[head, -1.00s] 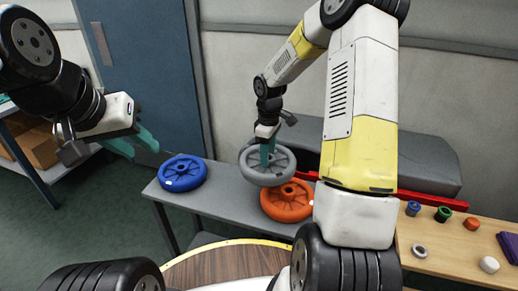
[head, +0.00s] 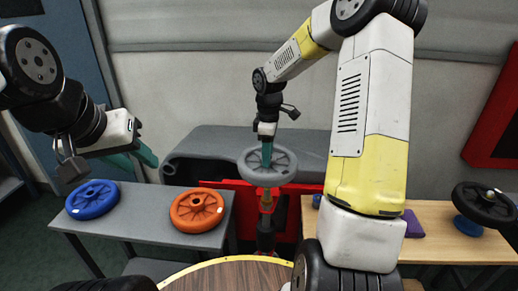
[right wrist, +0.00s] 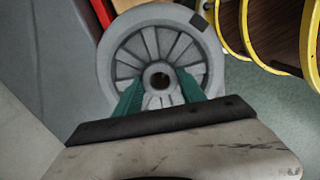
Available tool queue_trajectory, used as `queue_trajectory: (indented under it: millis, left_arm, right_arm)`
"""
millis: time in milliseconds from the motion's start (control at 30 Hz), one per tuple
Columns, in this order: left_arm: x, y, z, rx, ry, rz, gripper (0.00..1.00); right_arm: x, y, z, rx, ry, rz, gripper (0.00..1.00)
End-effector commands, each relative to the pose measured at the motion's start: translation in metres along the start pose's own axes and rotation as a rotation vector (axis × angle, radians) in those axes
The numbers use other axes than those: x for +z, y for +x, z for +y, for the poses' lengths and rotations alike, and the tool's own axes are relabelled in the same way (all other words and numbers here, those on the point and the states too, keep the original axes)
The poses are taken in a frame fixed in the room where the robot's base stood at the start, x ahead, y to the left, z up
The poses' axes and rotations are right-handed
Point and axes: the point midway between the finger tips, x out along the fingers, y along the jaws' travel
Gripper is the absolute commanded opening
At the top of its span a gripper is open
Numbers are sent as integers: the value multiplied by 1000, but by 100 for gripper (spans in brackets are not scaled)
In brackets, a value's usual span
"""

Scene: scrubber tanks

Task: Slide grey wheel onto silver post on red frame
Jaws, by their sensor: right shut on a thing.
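The grey wheel (head: 284,164), spoked with a central hole, is held in the air by my right gripper (head: 267,160). In the right wrist view the teal fingers (right wrist: 160,92) grip the grey wheel (right wrist: 112,62) near its hub, and the hole shows clear. The red frame (head: 288,212) is behind and below the wheel, in front of a grey rounded tank. I cannot clearly make out the silver post; a narrow upright part shows just under the wheel. My left gripper (head: 138,158) is open and empty at the left, above the grey table.
A blue wheel (head: 93,199) and an orange wheel (head: 197,210) lie on the grey table (head: 150,215). A black wheel (head: 478,207) is at the far right by a wooden table (head: 440,250). A round wooden top (head: 225,277) is in front.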

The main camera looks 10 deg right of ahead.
Motion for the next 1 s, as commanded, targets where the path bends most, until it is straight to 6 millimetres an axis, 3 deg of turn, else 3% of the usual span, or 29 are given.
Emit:
queue_trajectory:
  millis: [600,1000]
  left_arm:
    - [0,0,0,0,0,0,36]
    - [0,0,0,0,0,0,36]
  right_arm:
    - [0,48,1,2,-2,0,0]
    - [0,56,1,2,-1,1,0]
